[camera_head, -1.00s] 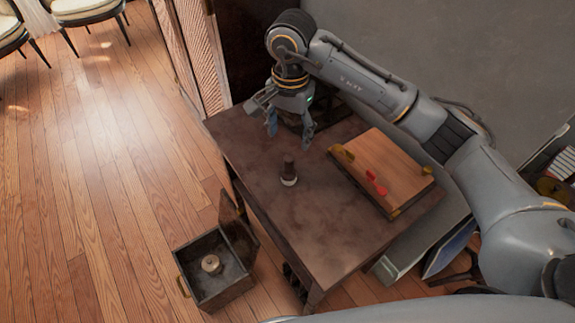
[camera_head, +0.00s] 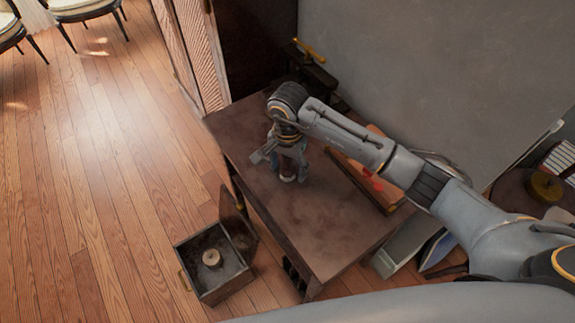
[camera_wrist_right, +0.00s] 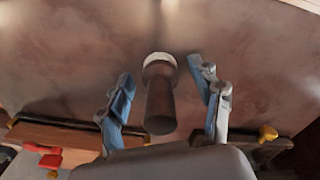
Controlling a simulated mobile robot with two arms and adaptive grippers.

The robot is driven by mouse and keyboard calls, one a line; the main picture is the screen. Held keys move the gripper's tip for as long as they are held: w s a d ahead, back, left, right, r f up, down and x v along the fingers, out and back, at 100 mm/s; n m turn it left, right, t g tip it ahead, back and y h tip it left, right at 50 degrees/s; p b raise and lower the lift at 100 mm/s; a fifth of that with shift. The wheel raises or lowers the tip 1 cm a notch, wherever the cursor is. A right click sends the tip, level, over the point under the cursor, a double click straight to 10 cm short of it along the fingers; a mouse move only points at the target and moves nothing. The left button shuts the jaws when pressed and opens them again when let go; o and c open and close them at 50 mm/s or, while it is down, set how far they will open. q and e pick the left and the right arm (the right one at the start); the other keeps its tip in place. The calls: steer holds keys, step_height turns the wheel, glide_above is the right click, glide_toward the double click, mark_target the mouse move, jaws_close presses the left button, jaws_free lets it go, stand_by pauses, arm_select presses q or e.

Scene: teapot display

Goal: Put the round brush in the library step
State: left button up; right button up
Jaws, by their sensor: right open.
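The round brush (camera_head: 288,178) has a dark brown handle and a pale bristle end. It stands upright on the dark table, bristles down, partly hidden by my right gripper in the head view. My right gripper (camera_head: 283,166) is open over it. In the right wrist view the brush (camera_wrist_right: 160,98) lies between the two spread fingers, with a gap on each side. An open dark wooden box (camera_head: 213,290), seemingly the library step, stands on the floor left of the table, its lid raised on the right. A small round pale object (camera_head: 211,258) is inside. My left gripper is not in view.
The dark table (camera_head: 320,235) has free room in front of the brush. A wooden case (camera_head: 361,181) with red and brass parts lies on its right, partly behind my arm. A dark object with a brass handle (camera_head: 310,49) stands at the back.

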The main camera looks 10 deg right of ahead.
steer(key=shift+f, duration=0.15)
steer(key=shift+c, duration=0.2)
jaws_close()
